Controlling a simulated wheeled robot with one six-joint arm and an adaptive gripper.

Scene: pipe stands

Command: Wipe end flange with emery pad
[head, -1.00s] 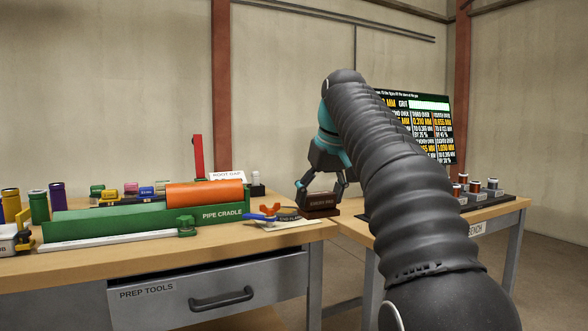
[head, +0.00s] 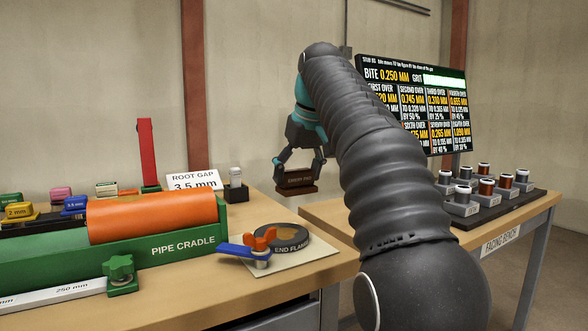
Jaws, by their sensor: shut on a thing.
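The end flange (head: 297,238) is a dark ring with a label, lying on a pale sheet (head: 315,252) near the right edge of the bench. The emery pad (head: 300,189) is a dark brown labelled block. My gripper (head: 298,178) is shut on the emery pad and holds it behind the flange in the picture, apart from it. The pad's underside is hidden, and I cannot tell its exact height over the bench.
An orange pipe (head: 155,216) lies in the green pipe cradle (head: 185,245). A blue and orange tool (head: 257,247) lies at the flange's left side. A root gap card (head: 193,181) stands behind. The facing bench (head: 533,210) at right holds several spools below a display (head: 415,100).

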